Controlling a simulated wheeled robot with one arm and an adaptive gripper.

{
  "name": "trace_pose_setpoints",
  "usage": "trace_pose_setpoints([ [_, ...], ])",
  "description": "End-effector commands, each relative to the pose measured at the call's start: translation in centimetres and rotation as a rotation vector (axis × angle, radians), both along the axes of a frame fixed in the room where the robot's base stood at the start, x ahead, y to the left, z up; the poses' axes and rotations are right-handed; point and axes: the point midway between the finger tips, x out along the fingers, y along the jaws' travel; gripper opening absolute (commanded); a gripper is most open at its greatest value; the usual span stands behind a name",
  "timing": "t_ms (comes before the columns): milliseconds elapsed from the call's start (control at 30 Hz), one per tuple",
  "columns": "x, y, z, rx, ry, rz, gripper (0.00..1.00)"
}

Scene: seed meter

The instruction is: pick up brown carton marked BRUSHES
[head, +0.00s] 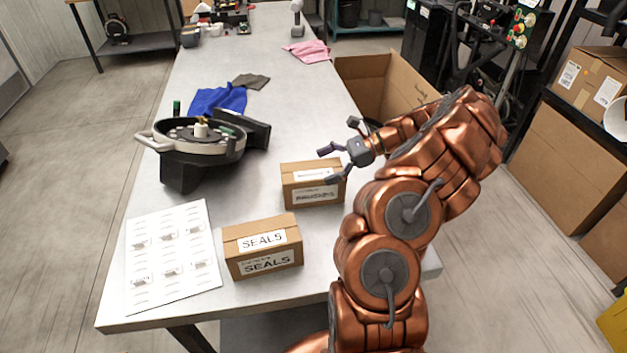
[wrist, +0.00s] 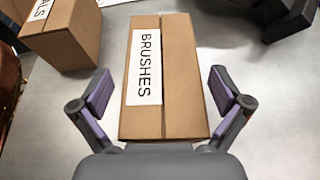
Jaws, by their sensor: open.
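The brown carton marked BRUSHES (head: 306,190) stands on the grey table, behind and to the right of the carton marked SEALS. My gripper (head: 333,164) is over its right part in the head view and partly covers its top label. In the wrist view the BRUSHES carton (wrist: 183,80) lies between the two open fingers of my gripper (wrist: 165,92), with its white label on top readable. A gap shows between each finger and the carton's sides. The carton's near end is hidden behind the gripper's palm.
The SEALS carton (head: 262,247) stands close by at the front left. A white sheet with small parts (head: 172,255) and a round seed meter (head: 200,140) lie to the left. Blue cloth (head: 218,99) lies further back. A large open box (head: 385,85) stands beyond the table's right edge.

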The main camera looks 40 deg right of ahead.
Motion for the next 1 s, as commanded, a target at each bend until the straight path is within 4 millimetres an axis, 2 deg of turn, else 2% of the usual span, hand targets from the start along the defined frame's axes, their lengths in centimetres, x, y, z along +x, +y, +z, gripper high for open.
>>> trace_pose_setpoints([
  [200, 1.3, 2.5, -0.8, 0.005, 0.001, 0.003, 1.00],
  [467, 1.5, 2.8, -1.2, 0.001, 0.001, 0.001, 1.00],
  [1000, 1.5, 2.8, -1.2, 0.001, 0.001, 0.001, 0.46],
])
